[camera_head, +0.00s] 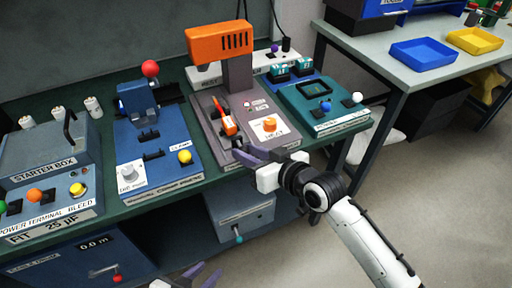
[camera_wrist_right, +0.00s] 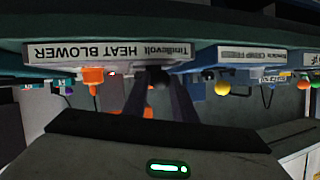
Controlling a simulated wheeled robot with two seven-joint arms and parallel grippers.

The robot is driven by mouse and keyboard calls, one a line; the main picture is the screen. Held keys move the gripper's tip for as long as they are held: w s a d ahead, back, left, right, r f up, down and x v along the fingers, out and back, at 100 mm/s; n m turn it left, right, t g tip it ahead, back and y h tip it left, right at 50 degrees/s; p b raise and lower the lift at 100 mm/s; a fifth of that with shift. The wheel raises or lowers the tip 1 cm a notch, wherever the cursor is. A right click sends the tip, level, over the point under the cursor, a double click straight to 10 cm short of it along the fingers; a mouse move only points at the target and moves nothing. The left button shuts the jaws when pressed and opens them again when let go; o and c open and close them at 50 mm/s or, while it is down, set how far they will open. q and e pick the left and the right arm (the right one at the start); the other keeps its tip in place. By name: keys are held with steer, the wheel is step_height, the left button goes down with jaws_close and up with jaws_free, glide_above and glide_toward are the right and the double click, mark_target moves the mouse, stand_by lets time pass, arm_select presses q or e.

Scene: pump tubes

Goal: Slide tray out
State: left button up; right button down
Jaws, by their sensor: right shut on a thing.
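The heat blower station has a grey base (camera_head: 207,108) with an orange blower head (camera_head: 219,43) above it. A slot in the base holds an orange and black piece (camera_head: 229,126), which seems to be on the tray; the tray's outline is hard to tell. My right gripper (camera_head: 240,154) is at the front edge of this station, shut on a dark round knob (camera_wrist_right: 158,77), which shows between the fingers in the right wrist view. My left gripper (camera_head: 201,276) is at the bottom edge of the head view, empty, its fingertips apart.
An orange dial (camera_head: 269,124) is just right of the slot. A teal station (camera_head: 321,105) is to the right, a blue crimp station (camera_head: 155,135) to the left. A grey box (camera_head: 240,215) hangs below the bench. Floor in front is clear.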

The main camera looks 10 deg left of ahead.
steer(key=c, duration=1.5)
jaws_free()
steer(key=shift+o, duration=0.2)
steer(key=shift+s+d, duration=0.1)
steer(key=v, duration=1)
steer(key=s+d+f+m+h, duration=0.2)
steer(key=s+d+f+h, duration=0.2)
steer(key=s+d+f, duration=0.5)
steer(key=s+d+f+m+h, duration=0.3)
steer(key=s+d+f, duration=0.6)
steer(key=f, duration=0.7)
steer(key=shift+s+d+m+h, duration=0.3)
steer(key=shift+s+d+h, duration=0.15)
steer(key=shift+d, duration=0.25)
